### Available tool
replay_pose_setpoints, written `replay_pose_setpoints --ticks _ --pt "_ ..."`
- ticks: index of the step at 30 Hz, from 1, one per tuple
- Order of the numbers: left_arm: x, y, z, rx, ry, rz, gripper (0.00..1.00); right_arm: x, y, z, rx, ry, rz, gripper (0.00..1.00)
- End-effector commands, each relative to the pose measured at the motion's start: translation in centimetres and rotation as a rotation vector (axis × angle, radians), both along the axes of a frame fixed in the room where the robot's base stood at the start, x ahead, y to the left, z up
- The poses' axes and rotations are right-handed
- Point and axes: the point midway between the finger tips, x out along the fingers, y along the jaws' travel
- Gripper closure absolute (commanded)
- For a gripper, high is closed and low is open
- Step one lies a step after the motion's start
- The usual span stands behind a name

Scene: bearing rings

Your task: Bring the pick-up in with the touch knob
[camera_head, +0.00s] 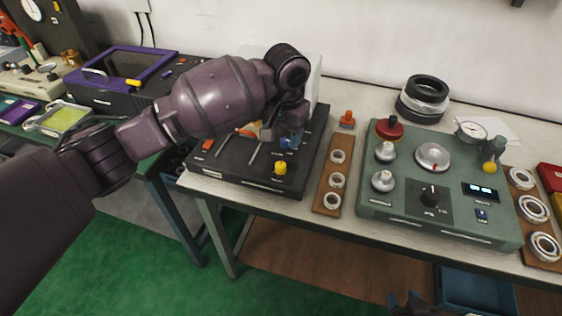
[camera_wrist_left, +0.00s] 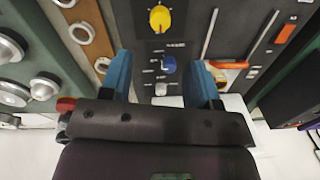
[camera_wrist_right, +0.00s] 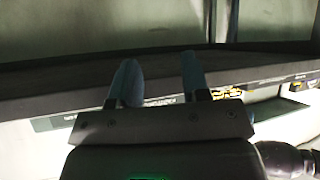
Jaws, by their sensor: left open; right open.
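A black instrument box (camera_head: 232,170) stands left of the green unit. A yellow knob (camera_head: 280,168) is on its top; it also shows in the left wrist view (camera_wrist_left: 159,18). A blue knob (camera_wrist_left: 168,64) sits farther in on the same panel, with a pale knob (camera_wrist_left: 160,89) beyond it. The printed labels are too small to read. My left gripper (camera_head: 285,138) is open above the box; in its wrist view the blue fingers (camera_wrist_left: 163,72) stand either side of the blue knob, with nothing gripped. My right gripper (camera_wrist_right: 160,82) is open and empty, low at the picture's bottom.
A wooden strip (camera_head: 325,195) with rings lies between the black box and the green unit (camera_head: 365,212). A dark edge (camera_wrist_right: 60,100) crosses ahead of my right gripper.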

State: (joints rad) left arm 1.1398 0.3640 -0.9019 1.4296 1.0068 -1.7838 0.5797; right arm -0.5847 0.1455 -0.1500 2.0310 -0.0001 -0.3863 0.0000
Motion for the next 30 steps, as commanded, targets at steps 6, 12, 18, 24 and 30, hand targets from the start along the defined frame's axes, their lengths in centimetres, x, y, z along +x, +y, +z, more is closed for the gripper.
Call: replay_pose_setpoints --ticks 6,12,18,24,30 --pt "0.0 0.2 -4.2 0.0 0.007 0.0 0.44 -0.2 0.1 -1.2 0.0 0.014 0.002 0.57" --pt "0.1 0.3 -7.4 -0.001 0.005 -0.001 0.44 0.0 0.2 -1.6 0.0 0.016 0.004 0.57" --pt "0.1 0.3 -9.2 -0.002 0.002 0.0 0.44 0.5 0.3 -1.4 0.0 0.006 0.009 0.57" --pt "0.2 0.3 -9.6 -0.002 0.0 -0.001 0.44 0.9 0.3 -1.1 -0.001 -0.002 0.013 0.57" --pt "0.2 0.3 -9.6 -0.003 -0.001 -0.001 0.44 0.7 0.3 -1.3 -0.002 0.004 0.012 0.57"
